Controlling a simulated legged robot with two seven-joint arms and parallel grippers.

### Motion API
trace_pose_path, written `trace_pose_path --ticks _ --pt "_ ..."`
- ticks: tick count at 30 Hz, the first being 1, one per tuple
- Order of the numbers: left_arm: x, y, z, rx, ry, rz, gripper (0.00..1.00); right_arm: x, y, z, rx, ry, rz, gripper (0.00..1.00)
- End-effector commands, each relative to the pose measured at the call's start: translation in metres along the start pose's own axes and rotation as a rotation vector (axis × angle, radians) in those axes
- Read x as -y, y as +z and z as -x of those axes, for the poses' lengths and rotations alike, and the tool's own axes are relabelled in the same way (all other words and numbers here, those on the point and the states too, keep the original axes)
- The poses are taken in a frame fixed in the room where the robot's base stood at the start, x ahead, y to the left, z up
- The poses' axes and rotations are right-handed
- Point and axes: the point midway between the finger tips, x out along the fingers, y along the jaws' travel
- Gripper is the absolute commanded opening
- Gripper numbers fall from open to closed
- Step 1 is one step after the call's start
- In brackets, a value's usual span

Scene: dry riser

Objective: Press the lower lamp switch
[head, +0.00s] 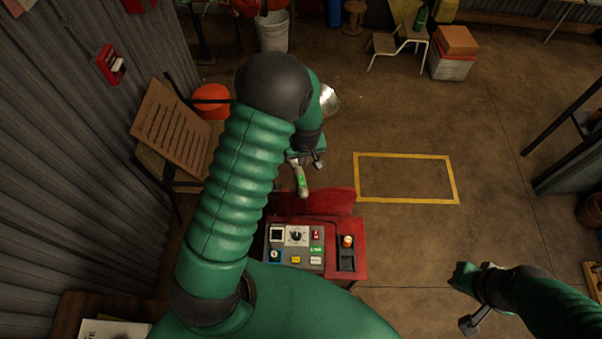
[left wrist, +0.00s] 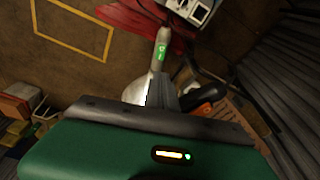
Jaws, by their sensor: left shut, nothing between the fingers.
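A control panel (head: 309,249) with a grey face sits in a red case. It carries a dial, a small red switch (head: 316,236), a green-marked part (head: 316,249) and pale and yellow buttons along its lower row. I cannot read which part is the lower lamp switch. My left gripper (head: 303,192) is shut and empty, above the red flap behind the panel, apart from the buttons. Its pale finger with a green mark shows in the left wrist view (left wrist: 162,42), where part of the panel (left wrist: 190,10) is at the top edge. My right gripper (head: 470,322) is low at the right, its opening unclear.
An orange-topped button (head: 347,241) stands on the red case's right side. A board with writing (head: 170,128) leans at the left by the corrugated wall. A yellow floor rectangle (head: 405,156) encloses clear floor. Boxes (head: 454,52) stand farther back.

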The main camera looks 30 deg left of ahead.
Motion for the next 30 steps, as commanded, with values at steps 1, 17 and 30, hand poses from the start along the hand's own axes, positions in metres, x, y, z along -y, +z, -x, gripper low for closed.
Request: trace_pose_path --ticks 1,17,30 --pt "0.0 0.0 -0.003 0.001 -0.001 0.0 0.0 0.0 0.0 0.0 0.0 0.0 0.0 0.0" --pt "0.001 0.001 -0.106 0.004 -0.002 -0.001 0.0 0.0 -0.002 0.009 0.0 0.0 0.0 0.0" --pt "0.0 0.001 -0.139 0.001 0.0 0.0 0.0 0.0 -0.003 0.012 0.0 0.0 0.0 0.0"
